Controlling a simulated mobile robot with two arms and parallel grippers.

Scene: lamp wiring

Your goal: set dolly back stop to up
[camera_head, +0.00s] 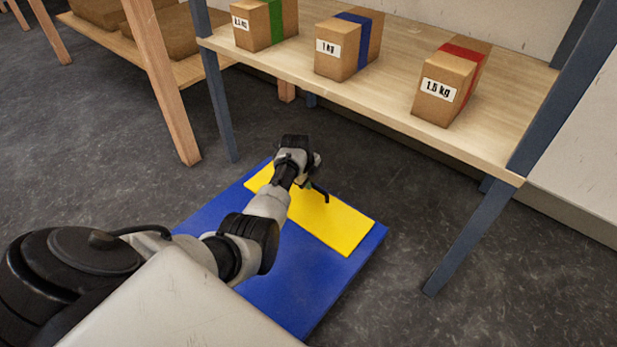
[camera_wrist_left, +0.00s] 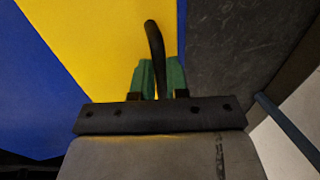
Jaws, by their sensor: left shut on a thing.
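The blue dolly (camera_head: 318,290) lies on the floor in front of the shelf. A yellow panel (camera_head: 345,228) lies along its far part and looks flat; it also shows in the left wrist view (camera_wrist_left: 105,42). My left gripper (camera_head: 308,185) is over the yellow panel. Its green fingers (camera_wrist_left: 159,80) are shut on a dark bent bar (camera_wrist_left: 154,42), which also shows in the head view (camera_head: 321,194). Whether the bar is joined to the panel is hidden. My right gripper is not in view.
A wooden shelf (camera_head: 390,108) on grey-blue legs stands beyond the dolly. It holds a green-banded box (camera_head: 256,25), a blue-banded box (camera_head: 343,48) and a red-banded box (camera_head: 445,90). Another wooden rack (camera_head: 158,80) is at the left. Dark floor (camera_head: 400,310) is clear at the right.

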